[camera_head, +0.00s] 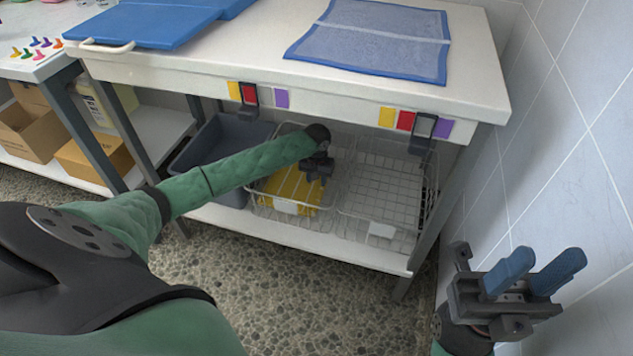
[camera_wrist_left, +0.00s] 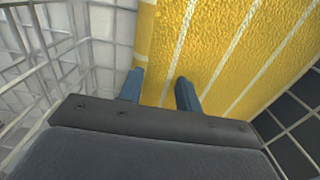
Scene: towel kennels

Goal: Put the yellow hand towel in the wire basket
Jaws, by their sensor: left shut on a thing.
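The yellow hand towel (camera_head: 290,188), with white stripes, lies within the left wire basket (camera_head: 262,210) on the low shelf under the table. My left gripper (camera_head: 318,178) is down at the right side of the towel. In the left wrist view the towel (camera_wrist_left: 235,50) fills the upper right, and the blue fingertips of the left gripper (camera_wrist_left: 160,84) are at its edge, shut on it. How much cloth is between the fingers is hard to see. A right wire basket (camera_head: 385,195) stands beside and looks empty. My right gripper (camera_head: 535,272) is open and empty at the far right.
A dark grey bin (camera_head: 225,140) stands left of the baskets. The white table (camera_head: 240,50) above carries a blue-edged mesh cloth (camera_head: 370,40) and a blue board (camera_head: 150,22). Coloured cards hang on its front edge. A tiled wall (camera_head: 575,130) bounds the right.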

